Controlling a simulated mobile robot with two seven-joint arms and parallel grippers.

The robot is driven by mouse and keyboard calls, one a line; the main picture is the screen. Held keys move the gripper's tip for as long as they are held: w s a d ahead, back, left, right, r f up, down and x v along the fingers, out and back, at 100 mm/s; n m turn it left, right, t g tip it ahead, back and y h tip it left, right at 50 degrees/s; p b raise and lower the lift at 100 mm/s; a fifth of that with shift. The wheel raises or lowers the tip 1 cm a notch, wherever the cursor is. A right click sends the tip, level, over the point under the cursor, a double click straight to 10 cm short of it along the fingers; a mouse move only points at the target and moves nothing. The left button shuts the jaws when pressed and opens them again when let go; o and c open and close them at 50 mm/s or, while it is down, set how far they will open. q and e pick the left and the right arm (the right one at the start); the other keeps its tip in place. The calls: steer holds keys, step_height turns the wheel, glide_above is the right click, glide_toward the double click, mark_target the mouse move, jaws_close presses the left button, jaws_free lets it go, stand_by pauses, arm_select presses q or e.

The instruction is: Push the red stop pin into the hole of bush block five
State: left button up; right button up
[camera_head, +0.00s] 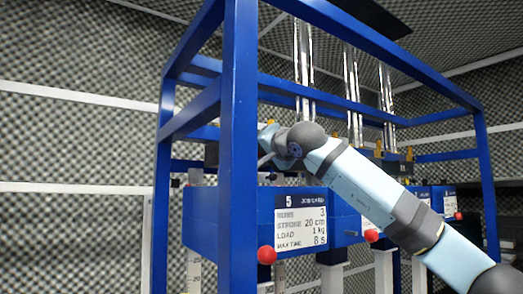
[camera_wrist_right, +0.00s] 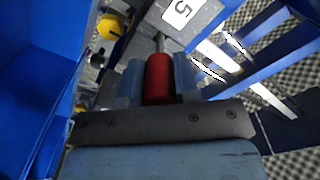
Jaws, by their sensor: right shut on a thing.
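The red stop pin (camera_wrist_right: 158,80) is a red cylinder with a thin metal shank, seen in the right wrist view. My right gripper (camera_wrist_right: 159,70) is shut on its red grip, one finger on each side. The shank points at a grey block with a white label "5" (camera_wrist_right: 182,12), bush block five. Its end meets the block's face; whether it is in the hole, or how deep, I cannot tell. In the head view my right arm reaches from the lower right to behind the near blue post, and the pin is hidden there. My left gripper is not in view.
A blue frame (camera_head: 239,120) surrounds the work area, with its near post close to my right wrist. A blue box with a "5" sign (camera_head: 300,222) sits below, with a red ball knob (camera_head: 266,255). Clear vertical tubes (camera_head: 303,60) stand behind.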

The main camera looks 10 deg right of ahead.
steer(key=shift+p+x, duration=0.55)
steer(key=shift+x, duration=0.4)
steer(key=shift+w+a+p, duration=0.2)
steer(key=shift+w+p, duration=0.1)
steer(key=shift+w, duration=0.2)
steer(key=o, duration=1.1)
steer(key=shift+s, duration=0.1)
steer(key=shift+s+d+f+b, duration=0.1)
steer(key=shift+s+d+b, duration=0.1)
steer(key=shift+s+b, duration=0.2)
steer(key=b+v, duration=0.5)
steer(key=v, duration=0.7)
steer(key=shift+s+d, duration=0.1)
steer(key=shift+s, duration=0.25)
